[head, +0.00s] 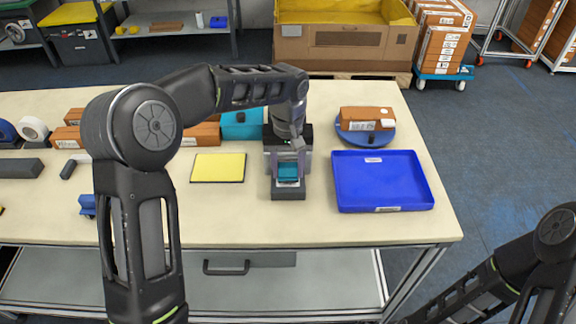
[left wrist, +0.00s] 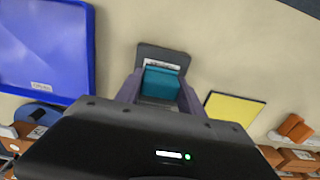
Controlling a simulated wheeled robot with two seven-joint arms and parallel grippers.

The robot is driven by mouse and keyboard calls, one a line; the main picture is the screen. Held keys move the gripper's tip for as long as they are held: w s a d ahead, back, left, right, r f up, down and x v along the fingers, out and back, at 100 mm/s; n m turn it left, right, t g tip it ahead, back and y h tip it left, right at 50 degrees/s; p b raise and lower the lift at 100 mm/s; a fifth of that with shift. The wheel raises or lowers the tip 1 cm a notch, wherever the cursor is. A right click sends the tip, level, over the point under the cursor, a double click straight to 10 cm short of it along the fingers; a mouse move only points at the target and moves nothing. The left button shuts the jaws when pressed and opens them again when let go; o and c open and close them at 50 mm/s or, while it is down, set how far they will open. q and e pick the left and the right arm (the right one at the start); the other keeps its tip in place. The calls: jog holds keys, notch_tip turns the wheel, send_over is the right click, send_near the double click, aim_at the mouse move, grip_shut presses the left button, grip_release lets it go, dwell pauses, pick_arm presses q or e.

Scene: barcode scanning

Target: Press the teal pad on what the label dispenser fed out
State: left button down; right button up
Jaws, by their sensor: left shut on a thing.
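My left gripper (head: 288,168) points down over the label dispenser (head: 289,195), whose dark grey front part shows below it. The gripper is shut on the teal pad (head: 288,173). In the left wrist view the pad (left wrist: 160,84) sits between both fingers, over the dispenser's grey plate (left wrist: 163,52). A white label (left wrist: 161,64) with dark print shows on that plate, right beside the pad's edge. I cannot tell whether the pad touches the label. My arm and gripper hide the rear of the dispenser. My right gripper is out of view.
A blue tray (head: 382,205) lies right of the dispenser, and a yellow pad (head: 218,168) lies left. Behind the tray, a brown box (head: 367,114) rests on a round blue stand (head: 352,136). A teal box (head: 241,125) and brown boxes stand behind my left arm. The front table strip is clear.

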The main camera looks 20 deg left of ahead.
aim_at(288, 165)
pick_arm(q)
jog(key=shift+f+b, duration=0.45)
jog(key=shift+f, duration=0.25)
dwell(2.0)
jog(key=shift+r, duration=0.1)
jog(key=shift+r+p, duration=2.5)
jog(key=shift+r, duration=1)
